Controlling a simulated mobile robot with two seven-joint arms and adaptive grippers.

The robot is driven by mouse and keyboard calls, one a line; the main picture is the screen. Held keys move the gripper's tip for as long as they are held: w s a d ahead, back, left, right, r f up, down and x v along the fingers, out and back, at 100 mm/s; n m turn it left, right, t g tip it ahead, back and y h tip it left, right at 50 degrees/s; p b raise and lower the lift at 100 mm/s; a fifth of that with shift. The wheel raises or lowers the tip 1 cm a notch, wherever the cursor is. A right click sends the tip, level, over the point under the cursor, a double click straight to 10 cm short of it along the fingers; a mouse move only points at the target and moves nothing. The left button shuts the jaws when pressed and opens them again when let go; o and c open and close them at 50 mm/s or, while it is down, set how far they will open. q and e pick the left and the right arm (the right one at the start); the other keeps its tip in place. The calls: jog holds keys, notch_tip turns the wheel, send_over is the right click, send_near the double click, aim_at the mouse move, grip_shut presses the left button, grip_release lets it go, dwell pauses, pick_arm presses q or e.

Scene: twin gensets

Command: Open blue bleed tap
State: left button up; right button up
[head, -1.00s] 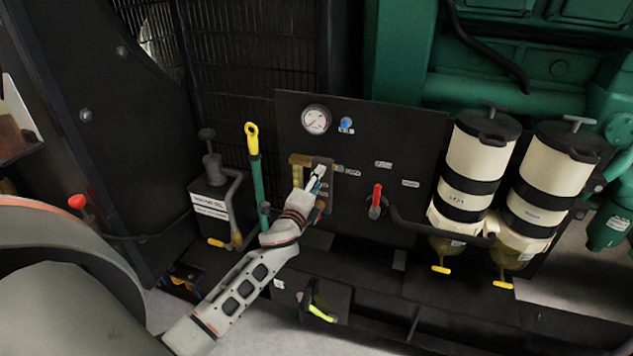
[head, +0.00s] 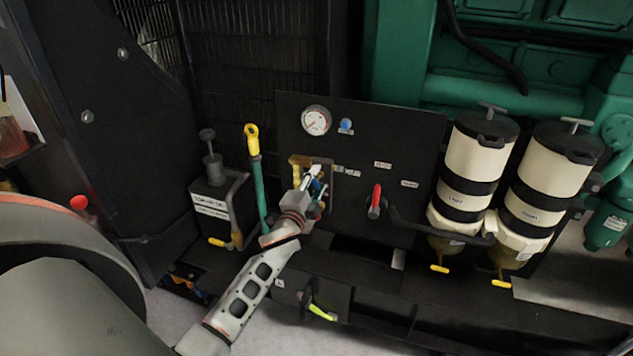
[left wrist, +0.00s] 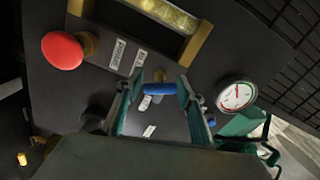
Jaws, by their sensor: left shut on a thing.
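The blue bleed tap (left wrist: 158,88) shows in the left wrist view as a short blue bar handle on the dark panel. It lies crosswise between the two fingers of my left gripper (left wrist: 156,98), which is shut on it. In the head view my left gripper (head: 312,179) is at the panel, just below the brass sight-glass fitting (head: 299,161). A bit of blue shows beside its fingers there, and the gripper hides most of the tap. My right gripper is in neither view.
A pressure gauge (head: 316,121) and a round blue knob (head: 346,126) sit above the gripper. Two cream filters (head: 475,157) stand further right. A red knob (left wrist: 62,50) shows in the left wrist view.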

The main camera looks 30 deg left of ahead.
pick_arm(q)
jog(key=o, duration=1.1)
jog(key=shift+c, duration=0.2)
jog(key=v, duration=1.2)
jog(key=s+d+f+n+g+h, duration=0.6)
jog(key=s+d+f+n+h, duration=0.1)
jog(key=s+d+f, duration=1.3)
notch_tip(320, 180, down, 3)
jog(key=shift+s+f+n+g, duration=0.25)
jog(key=shift+s+n, duration=0.35)
jog(key=shift+s, duration=0.65)
